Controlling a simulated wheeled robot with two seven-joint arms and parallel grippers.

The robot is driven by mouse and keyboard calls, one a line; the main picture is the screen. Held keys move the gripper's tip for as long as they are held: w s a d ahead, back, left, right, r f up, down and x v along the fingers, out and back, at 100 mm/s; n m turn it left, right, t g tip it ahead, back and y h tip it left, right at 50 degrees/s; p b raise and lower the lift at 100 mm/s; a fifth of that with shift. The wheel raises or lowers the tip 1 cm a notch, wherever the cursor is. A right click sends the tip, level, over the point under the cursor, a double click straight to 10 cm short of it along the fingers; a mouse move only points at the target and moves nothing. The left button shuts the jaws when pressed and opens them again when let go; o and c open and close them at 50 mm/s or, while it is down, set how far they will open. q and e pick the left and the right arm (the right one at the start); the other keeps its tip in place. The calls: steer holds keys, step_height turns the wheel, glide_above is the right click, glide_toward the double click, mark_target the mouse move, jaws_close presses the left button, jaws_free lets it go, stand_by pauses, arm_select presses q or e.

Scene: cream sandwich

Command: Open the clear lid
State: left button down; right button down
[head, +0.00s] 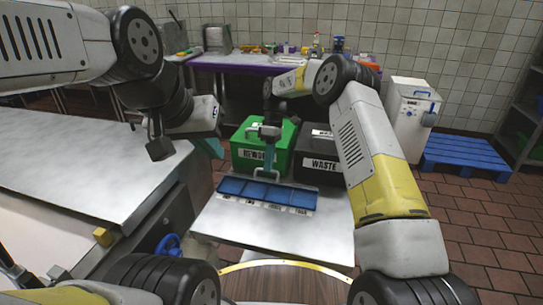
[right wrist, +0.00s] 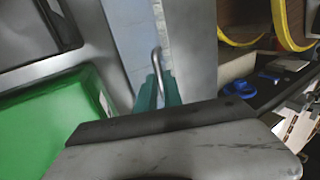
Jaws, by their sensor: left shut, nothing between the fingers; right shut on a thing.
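A long blue container (head: 240,189) with several compartments and small labels along its front edge sits on the metal table. The clear lid is hard to make out against it; its bent metal handle (head: 266,174) stands near the middle. My right gripper (head: 269,160), with teal fingers, comes down from above and is shut on the handle. The right wrist view shows the teal fingers (right wrist: 158,92) at the handle (right wrist: 156,62) over a pale blue surface. I cannot tell whether the lid is raised. My left gripper (head: 213,148) is shut and empty, left of the container and above the table's level.
A green bin (head: 245,160) and a black waste bin (head: 320,172) stand right behind the container. The metal table (head: 310,230) is bare in front of it. A large steel counter (head: 70,160) is at left. A purple-edged bench (head: 225,63) with bottles is at the back.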

stand_by(0.3)
steer(key=c, duration=1.5)
jaws_free()
steer(key=v, duration=0.7)
steer(key=shift+w+r, duration=0.2)
steer(key=shift+r, duration=0.15)
